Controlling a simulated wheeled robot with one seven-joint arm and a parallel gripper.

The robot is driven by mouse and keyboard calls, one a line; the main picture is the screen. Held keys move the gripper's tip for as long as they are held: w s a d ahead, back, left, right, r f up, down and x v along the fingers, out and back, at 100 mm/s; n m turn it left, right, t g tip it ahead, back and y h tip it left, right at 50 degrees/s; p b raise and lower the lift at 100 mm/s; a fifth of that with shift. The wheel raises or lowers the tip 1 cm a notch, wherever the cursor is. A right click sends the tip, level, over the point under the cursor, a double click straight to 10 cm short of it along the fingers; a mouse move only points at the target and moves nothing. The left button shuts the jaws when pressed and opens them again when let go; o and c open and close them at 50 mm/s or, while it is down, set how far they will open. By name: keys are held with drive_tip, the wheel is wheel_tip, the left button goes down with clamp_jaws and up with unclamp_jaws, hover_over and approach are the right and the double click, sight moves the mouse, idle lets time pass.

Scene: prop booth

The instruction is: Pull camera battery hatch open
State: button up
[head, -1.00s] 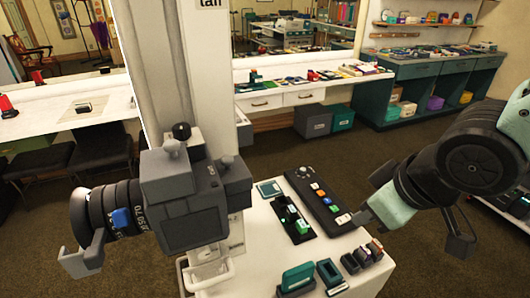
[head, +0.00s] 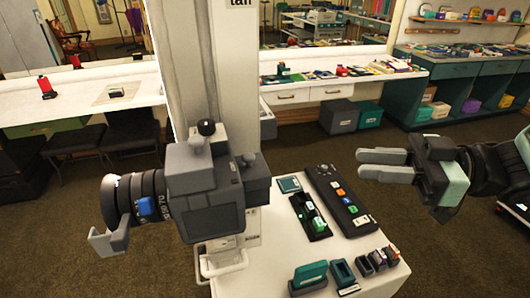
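A large grey camera (head: 185,178) stands at the left in the head view, in front of a pale post. Its ringed black lens (head: 128,200) points left and carries a blue block (head: 145,206). A dark square panel (head: 213,221) faces me on its body. I cannot tell which part is the battery hatch or whether it is open. My gripper (head: 359,163) is to the right, well apart from the camera, with its two grey fingers pointing left. A narrow gap shows between the fingers, and they hold nothing.
A white table (head: 262,270) below holds a dark button strip (head: 340,200), a black tray (head: 309,216) with green pieces, a teal upright block (head: 309,274) and several small boxes. Open space lies between gripper and camera.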

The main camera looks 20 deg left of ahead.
drive_tip(key=s+g, duration=0.1)
drive_tip(key=p, duration=0.6)
approach(264, 167)
drive_tip(key=shift+n, duration=0.3)
drive_tip(key=a, duration=0.2)
drive_tip(key=s+a+r, duration=0.1)
drive_tip(key=a, duration=0.5)
drive_tip(key=shift+s+a+r, duration=0.15)
drive_tip(key=shift+a+r, duration=0.1)
drive_tip(key=shift+a+f, duration=0.15)
drive_tip(key=shift+a, duration=0.5)
clamp_jaws()
